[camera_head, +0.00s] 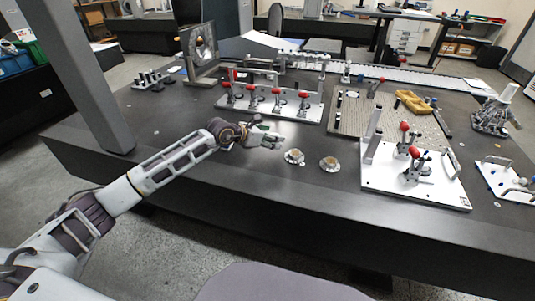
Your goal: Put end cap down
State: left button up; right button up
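Two small round metal end caps with brownish centres lie on the dark table in front of my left gripper. The left end cap (294,156) is just below and to the right of the fingertips. The other end cap (330,163) lies a little further right. My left gripper (274,139) reaches in from the left, low over the table. It looks apart from both caps, but its fingers are too small to tell whether they are open or shut, or whether anything is between them.
A white fixture plate with red-knobbed clamps (270,104) stands behind the gripper. Another white clamp plate (416,180) is at the right. A perforated plate (385,121) bears a yellow part (413,102). A grey column (80,75) rises at the left. The front table strip is clear.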

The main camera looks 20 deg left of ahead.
pick_arm(q)
jog(key=shift+w+d+r, duration=0.2)
jog(key=shift+d+r, duration=0.2)
jog(key=shift+r, duration=0.1)
jog(key=shift+w+d+r, duration=0.2)
jog(key=shift+d+r, duration=0.2)
jog(key=shift+r, duration=0.05)
jog(key=a+r, duration=0.1)
jog(key=w+r+b, duration=0.1)
jog(key=shift+w+a+r+n, duration=0.15)
jog(key=shift+a+r+n, duration=0.2)
jog(key=shift+n, duration=0.05)
jog(key=shift+w+a+r+y, duration=0.1)
jog(key=shift+a+r+y, duration=0.1)
jog(key=shift+a+r, duration=0.25)
jog(key=shift+w+a+r+y, duration=0.1)
jog(key=shift+a+r+y, duration=0.15)
jog(key=shift+a, duration=0.4)
jog(key=shift+s+a+f+m+h, duration=0.3)
jog(key=shift+s+a+f, duration=0.1)
jog(key=shift+f, duration=0.25)
jog(key=shift+s+a+f+m+h, duration=0.25)
jog(key=shift+s+a+f+m, duration=0.1)
jog(key=shift+f, duration=0.25)
pick_arm(e)
jog(key=r, duration=0.2)
jog(key=w+r, duration=0.1)
jog(key=r, duration=0.1)
jog(key=shift+a, duration=0.35)
